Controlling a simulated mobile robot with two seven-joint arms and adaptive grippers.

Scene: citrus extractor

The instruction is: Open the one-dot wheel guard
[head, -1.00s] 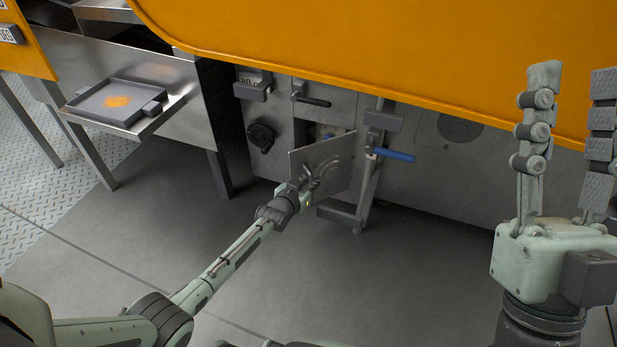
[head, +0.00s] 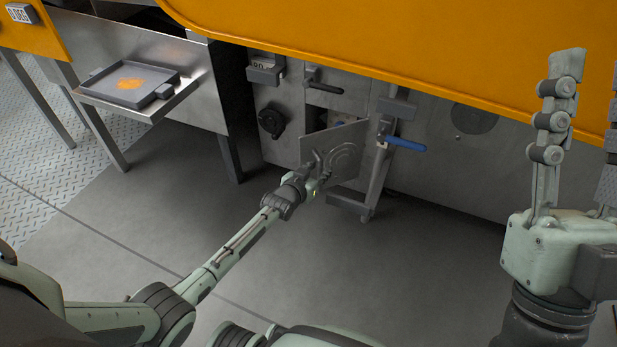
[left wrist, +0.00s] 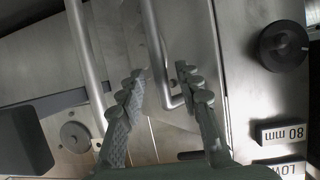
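A square grey metal guard plate (head: 345,138) stands swung out at an angle from the machine front, with a gap behind its top edge. No dot mark is readable on it. My left gripper (head: 318,168) is at the plate's outer face, near its lower left. In the left wrist view the fingers (left wrist: 160,80) are apart, with the bent metal handle bar (left wrist: 155,45) between them or just beyond; contact cannot be told. My right gripper (head: 592,65) is raised at the right edge, fingers apart and empty, partly cut off.
A black knob (head: 271,122) is left of the plate. A blue-handled lever (head: 405,144) and upright bar stand to its right. The orange cover (head: 400,45) overhangs above. A grey tray (head: 128,88) sits at left. The floor in front is clear.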

